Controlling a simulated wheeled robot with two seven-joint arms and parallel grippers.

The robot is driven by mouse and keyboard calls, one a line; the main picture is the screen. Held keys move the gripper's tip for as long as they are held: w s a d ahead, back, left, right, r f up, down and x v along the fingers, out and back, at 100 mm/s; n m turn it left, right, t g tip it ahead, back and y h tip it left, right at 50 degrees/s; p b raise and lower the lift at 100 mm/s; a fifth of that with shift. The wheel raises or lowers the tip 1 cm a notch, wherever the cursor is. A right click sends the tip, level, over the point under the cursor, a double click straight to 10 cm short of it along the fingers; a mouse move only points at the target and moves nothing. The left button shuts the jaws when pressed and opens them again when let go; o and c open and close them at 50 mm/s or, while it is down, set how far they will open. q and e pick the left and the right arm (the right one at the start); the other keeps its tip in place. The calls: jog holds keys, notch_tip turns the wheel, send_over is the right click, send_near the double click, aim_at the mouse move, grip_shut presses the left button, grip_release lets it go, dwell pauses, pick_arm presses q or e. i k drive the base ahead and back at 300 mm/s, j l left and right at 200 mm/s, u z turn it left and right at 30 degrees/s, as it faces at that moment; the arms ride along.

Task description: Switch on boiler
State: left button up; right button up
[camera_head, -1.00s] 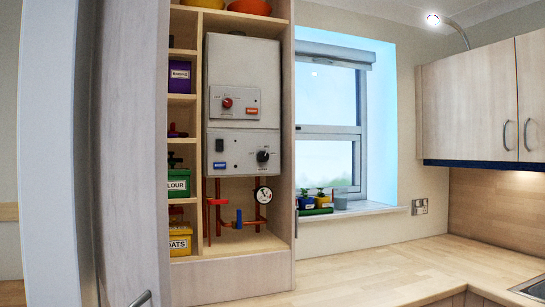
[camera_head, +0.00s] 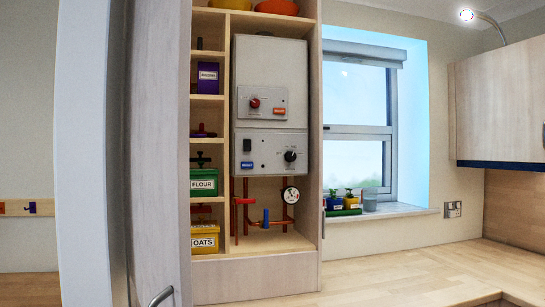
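The boiler (camera_head: 270,75) is a grey box inside an open tall cupboard, left of the window. Its upper panel has a red knob (camera_head: 254,103) and an orange label or button (camera_head: 279,111). Its lower panel has a dark rocker-like switch (camera_head: 247,145), a blue label or button (camera_head: 247,166) and a black knob (camera_head: 290,156). Below it are copper pipes, a blue valve handle (camera_head: 266,217) and a round gauge (camera_head: 291,195). The switch's position is too small to tell. Neither gripper is in view.
The cupboard door (camera_head: 158,150) stands open at left. Shelves beside the boiler hold a green flour tin (camera_head: 204,182), a yellow oats tin (camera_head: 205,239) and a purple box (camera_head: 208,78). The wooden worktop (camera_head: 400,275) is clear. Small plant pots (camera_head: 342,202) stand on the windowsill.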

aim_at(247, 142)
jog(key=i+l+z, duration=0.15)
jog(key=l, duration=0.15)
jog(key=l+z, duration=0.2)
jog(key=l, duration=0.15)
jog(key=i+l+z, duration=0.3)
jog(key=i, duration=0.3)
jog(key=i+l+z, duration=0.2)
jog(key=i, duration=0.25)
